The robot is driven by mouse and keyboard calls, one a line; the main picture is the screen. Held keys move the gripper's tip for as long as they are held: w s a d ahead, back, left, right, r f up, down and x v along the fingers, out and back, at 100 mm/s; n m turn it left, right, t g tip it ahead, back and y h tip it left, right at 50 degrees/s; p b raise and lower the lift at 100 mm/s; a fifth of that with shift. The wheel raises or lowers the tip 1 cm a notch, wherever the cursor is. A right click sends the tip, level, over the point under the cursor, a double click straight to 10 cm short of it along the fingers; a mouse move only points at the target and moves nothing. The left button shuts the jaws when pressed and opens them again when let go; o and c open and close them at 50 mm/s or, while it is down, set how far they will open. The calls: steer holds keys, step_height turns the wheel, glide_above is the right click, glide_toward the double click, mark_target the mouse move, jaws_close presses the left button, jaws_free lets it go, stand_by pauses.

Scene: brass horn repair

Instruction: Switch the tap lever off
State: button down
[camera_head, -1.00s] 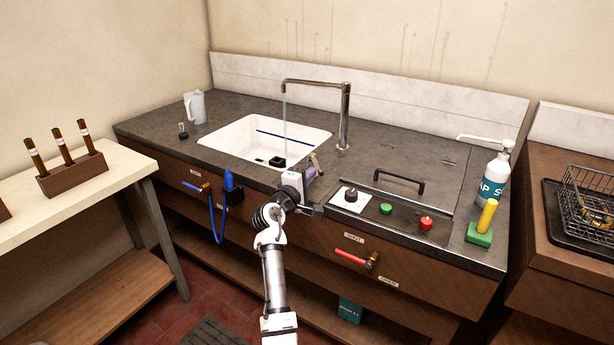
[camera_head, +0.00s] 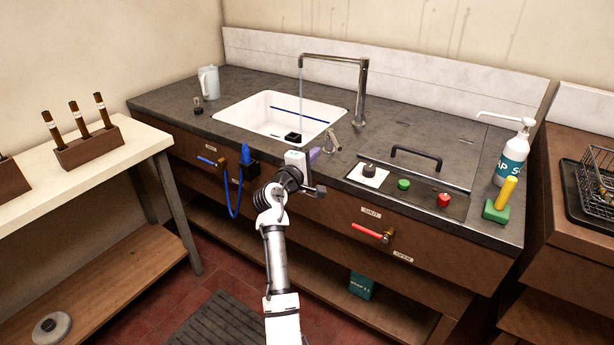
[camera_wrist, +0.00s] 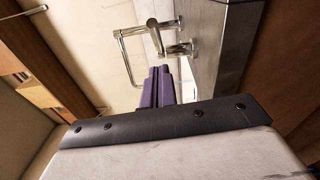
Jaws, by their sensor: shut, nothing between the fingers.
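Right of my gripper are a black knob (camera_head: 369,169), a green button (camera_head: 404,185) and a red button (camera_head: 444,199). A red-handled valve (camera_head: 370,232) and a blue hose (camera_head: 231,199) are on the counter's front. A soap bottle (camera_head: 511,160) stands at right.

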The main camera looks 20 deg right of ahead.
steer(key=s+a+b, duration=0.1)
steer(key=s+a, duration=0.1)
steer(key=s, duration=0.6)
steer(key=shift+a+f, duration=0.15)
steer(key=shift+a, duration=0.25)
steer(key=shift+w, duration=0.1)
